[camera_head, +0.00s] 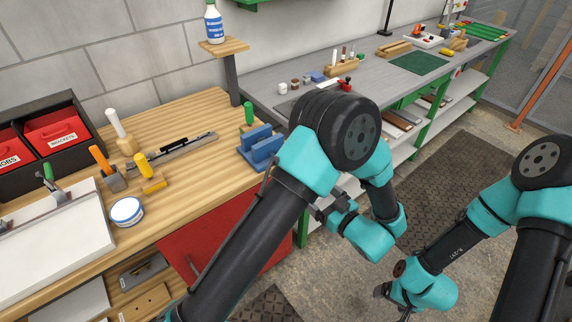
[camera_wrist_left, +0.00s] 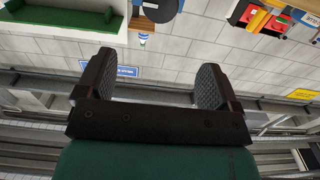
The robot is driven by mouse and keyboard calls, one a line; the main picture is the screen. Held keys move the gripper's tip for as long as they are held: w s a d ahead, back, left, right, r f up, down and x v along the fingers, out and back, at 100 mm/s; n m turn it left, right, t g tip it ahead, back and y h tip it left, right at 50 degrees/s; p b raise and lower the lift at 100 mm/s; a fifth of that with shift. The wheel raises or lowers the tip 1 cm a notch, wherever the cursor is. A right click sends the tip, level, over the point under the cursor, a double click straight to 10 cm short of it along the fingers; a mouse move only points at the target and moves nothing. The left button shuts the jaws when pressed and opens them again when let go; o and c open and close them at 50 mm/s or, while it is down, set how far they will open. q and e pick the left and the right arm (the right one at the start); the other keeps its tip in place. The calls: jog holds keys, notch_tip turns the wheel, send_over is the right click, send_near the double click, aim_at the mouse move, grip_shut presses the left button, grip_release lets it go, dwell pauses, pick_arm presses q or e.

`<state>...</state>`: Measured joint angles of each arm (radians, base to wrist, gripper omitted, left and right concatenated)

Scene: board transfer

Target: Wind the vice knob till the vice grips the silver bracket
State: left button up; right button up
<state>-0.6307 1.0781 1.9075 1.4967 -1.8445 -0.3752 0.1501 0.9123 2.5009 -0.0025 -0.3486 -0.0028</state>
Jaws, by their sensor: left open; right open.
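A blue vice (camera_head: 262,148) stands at the right end of the wooden bench, with a green handle standing up behind it. I cannot make out its knob, and I cannot pick out the silver bracket. My left gripper (camera_wrist_left: 154,78) is open and empty in the left wrist view, its two dark fingers wide apart with the block wall beyond. In the head view its arm reaches up across the middle and folds back down, clear of the vice. My right gripper (camera_head: 381,290) is open, low over the floor at the bottom right, far from the vice.
On the wooden bench (camera_head: 195,108) are red bins (camera_head: 56,133), a white board (camera_head: 62,235) with a green-handled clamp, a round tin (camera_head: 127,211) and several handled tools. A grey bench (camera_head: 310,98) stands behind. A bottle (camera_head: 213,24) stands on a small shelf.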

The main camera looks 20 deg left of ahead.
pick_arm(q)
jog(key=shift+a, duration=0.1)
jog(key=x, duration=1.7)
jog(key=shift+w+a, duration=0.1)
jog(key=shift+w, duration=0.05)
jog(key=c, duration=0.9)
